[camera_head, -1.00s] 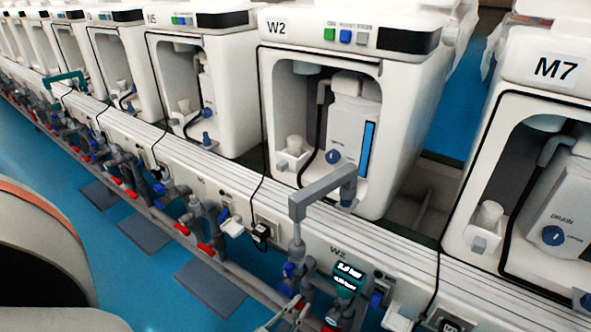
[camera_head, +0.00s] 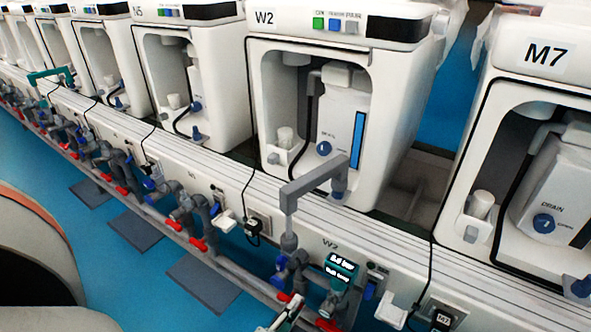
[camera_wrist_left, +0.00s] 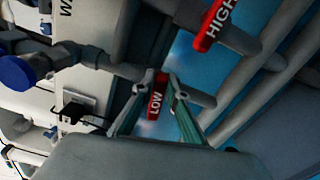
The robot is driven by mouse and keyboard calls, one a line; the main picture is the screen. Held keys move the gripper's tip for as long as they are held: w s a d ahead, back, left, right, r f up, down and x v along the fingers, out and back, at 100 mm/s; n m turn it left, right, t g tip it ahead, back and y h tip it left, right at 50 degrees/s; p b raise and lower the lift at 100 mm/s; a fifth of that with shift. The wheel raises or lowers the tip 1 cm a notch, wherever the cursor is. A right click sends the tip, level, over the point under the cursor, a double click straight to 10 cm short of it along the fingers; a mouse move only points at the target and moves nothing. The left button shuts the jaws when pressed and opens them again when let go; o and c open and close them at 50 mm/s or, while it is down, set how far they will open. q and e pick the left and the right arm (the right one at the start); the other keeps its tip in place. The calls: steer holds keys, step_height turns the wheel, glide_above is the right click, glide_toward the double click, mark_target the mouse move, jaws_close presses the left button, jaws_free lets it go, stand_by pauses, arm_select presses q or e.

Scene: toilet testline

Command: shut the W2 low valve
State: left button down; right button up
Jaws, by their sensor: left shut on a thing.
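The W2 unit (camera_head: 265,17) stands right of centre in the head view, with its pipes and small display (camera_head: 341,268) on the rail below. In the left wrist view the red handle marked LOW (camera_wrist_left: 156,101) lies between the fingers of my left gripper (camera_wrist_left: 159,83). The fingers are closed on it near its pipe end. In the head view only the tip of my left gripper (camera_head: 289,312) shows at the bottom edge, among the W2 pipes. Another red handle, marked HIGH (camera_wrist_left: 214,22), is above and to the right in the wrist view. My right gripper is out of view.
Grey pipes with red and blue handles run along the rail to the left. A blue knob (camera_wrist_left: 16,73) is left in the wrist view. Blue floor (camera_head: 98,232) is open at lower left.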

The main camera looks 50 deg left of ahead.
arm_select(q)
steer(key=shift+f+m, duration=0.3)
steer(key=shift+m, duration=0.8)
steer(key=c, duration=2)
jaws_free()
steer(key=shift+r, duration=5)
